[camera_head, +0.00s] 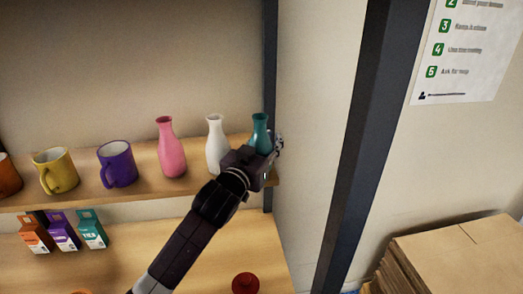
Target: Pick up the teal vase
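The teal vase (260,122) stands upright near the right end of the upper wooden shelf. Its neck and upper body show; its lower part is hidden behind my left gripper (275,147). The gripper reaches up from below and is right at the vase, with part of a finger showing just to the vase's right. The other finger is hidden, so I cannot tell whether it is open or touches the vase. My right gripper is not in view.
A white vase (215,140) stands close on the left, then a pink vase (170,150), a purple mug (118,165) and a yellow mug (55,170). A dark post (269,70) rises behind the teal vase. Small cartons (63,231) and a red object (245,284) sit lower.

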